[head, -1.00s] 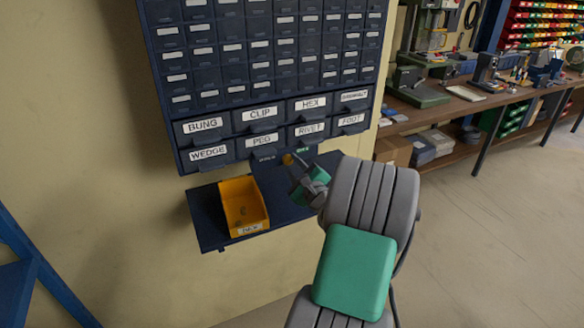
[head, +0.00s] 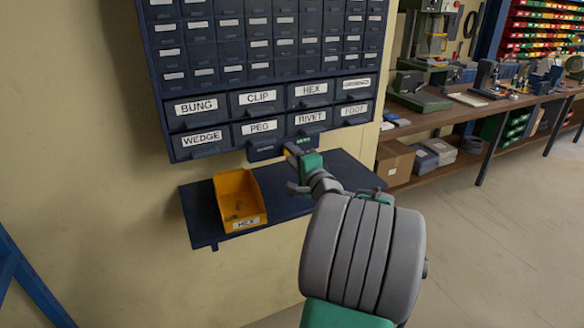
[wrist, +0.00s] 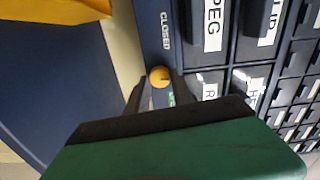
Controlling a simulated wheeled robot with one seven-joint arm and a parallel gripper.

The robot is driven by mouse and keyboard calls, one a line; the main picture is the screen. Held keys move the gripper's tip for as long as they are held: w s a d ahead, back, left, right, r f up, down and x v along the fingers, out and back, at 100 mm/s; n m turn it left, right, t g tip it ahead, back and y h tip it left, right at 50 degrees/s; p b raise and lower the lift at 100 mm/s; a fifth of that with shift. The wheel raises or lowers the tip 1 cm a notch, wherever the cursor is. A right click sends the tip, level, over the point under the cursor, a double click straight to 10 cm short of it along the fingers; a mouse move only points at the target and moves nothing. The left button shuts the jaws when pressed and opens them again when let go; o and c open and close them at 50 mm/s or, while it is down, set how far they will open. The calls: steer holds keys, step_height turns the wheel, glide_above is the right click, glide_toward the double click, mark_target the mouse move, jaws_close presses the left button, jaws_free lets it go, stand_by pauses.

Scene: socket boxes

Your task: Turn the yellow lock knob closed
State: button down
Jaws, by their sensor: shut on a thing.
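The yellow lock knob (wrist: 160,77) is a small round knob on the dark blue strip below the labelled drawers. In the wrist view it sits between my two fingertips, with a short dark mark on its face. My gripper (wrist: 159,86) is shut on it. The word CLOSED (wrist: 165,31) is printed on the strip to one side of the knob. A green label (wrist: 172,98) on the other side is mostly hidden by my finger. In the head view my gripper (head: 291,153) reaches the strip under the RIVET drawer and mostly covers the knob.
The drawer cabinet (head: 166,120) has labelled drawers above the knob. A dark blue shelf (head: 345,178) lies below and holds a yellow bin (head: 228,190) marked HEX, with small parts inside. A workbench (head: 432,117) stands to the right.

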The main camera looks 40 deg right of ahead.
steer(key=n+b, duration=0.2)
steer(key=b, duration=0.2)
steer(key=n+b, duration=0.3)
steer(key=b, duration=0.1)
steer(key=n+b, duration=0.3)
steer(key=b, duration=0.1)
steer(key=shift+f, duration=0.4)
steer(key=n+b, duration=0.4)
steer(key=b, duration=0.1)
steer(key=n+b, duration=0.3)
steer(key=shift+r, duration=0.45)
steer(key=c, duration=1.1)
jaws_free()
